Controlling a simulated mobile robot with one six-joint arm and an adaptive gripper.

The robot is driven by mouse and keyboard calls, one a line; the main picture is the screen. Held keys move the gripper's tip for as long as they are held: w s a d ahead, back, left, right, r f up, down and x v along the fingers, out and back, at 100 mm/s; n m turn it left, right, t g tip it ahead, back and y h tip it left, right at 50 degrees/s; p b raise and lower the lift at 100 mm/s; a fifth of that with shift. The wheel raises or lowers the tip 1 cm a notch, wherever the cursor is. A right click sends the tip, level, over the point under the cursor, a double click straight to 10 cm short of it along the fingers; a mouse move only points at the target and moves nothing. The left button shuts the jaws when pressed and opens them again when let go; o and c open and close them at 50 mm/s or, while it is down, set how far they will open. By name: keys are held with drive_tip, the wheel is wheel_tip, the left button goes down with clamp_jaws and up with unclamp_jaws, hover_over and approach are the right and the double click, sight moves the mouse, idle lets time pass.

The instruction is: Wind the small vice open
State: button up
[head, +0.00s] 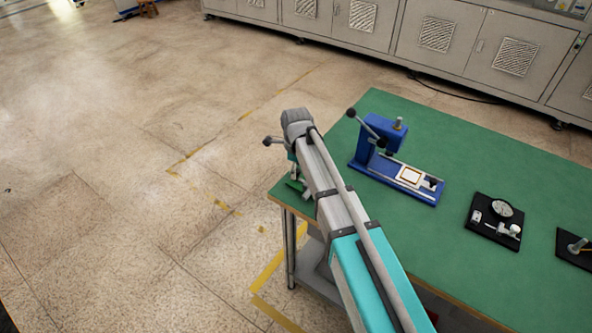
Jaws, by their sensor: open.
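A small dark-knobbed handle (271,141) sticks out to the left of my arm, near the table's left corner. Green parts (294,184) show below it beside the arm. They look like pieces of the small vice, but my arm covers most of this spot. I cannot tell how far its jaws stand apart. My arm reaches up from the bottom of the head view across the table's left end. My gripper is hidden behind the arm, so its distance from the handle cannot be seen.
A blue lever press (369,143) stands right of my arm on the green table (480,160). A dial gauge on a black base (494,222) and another black-based fixture (577,246) lie further right. Grey cabinets (435,35) line the back. The floor at left is clear.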

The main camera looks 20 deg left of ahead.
clamp_jaws()
idle(0.4)
drive_tip(key=shift+n, duration=0.5)
drive_tip(key=n, duration=0.2)
drive_tip(key=shift+n, duration=0.4)
drive_tip(key=n, duration=0.3)
drive_tip(key=shift+n, duration=0.3)
drive_tip(key=n, duration=0.3)
drive_tip(key=shift+n, duration=0.3)
drive_tip(key=n, duration=0.4)
